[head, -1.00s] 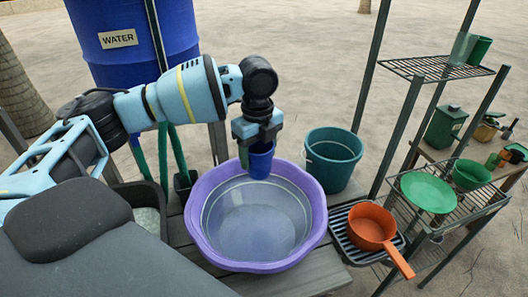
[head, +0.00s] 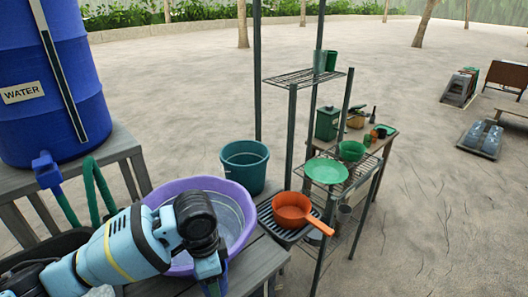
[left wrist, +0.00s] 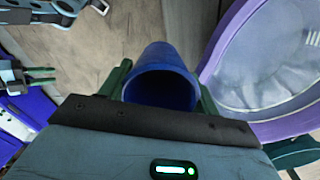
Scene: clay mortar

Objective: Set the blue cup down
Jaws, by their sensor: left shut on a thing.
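The blue cup (left wrist: 161,88) is between the two green fingers of my left gripper (left wrist: 162,92) in the left wrist view, which is shut on it. Its open mouth faces the wrist camera, and its inside is dark. In the head view the cup (head: 216,286) shows only partly below my left gripper (head: 211,270), at the bottom edge.
The purple basin (head: 232,193) holds clear water. A teal bucket (head: 244,166) stands behind it. An orange pan (head: 292,212) sits on a dark rack to the right, with a green plate (head: 326,171) on the shelf beyond. A bare plank (head: 258,262) lies right of the gripper.

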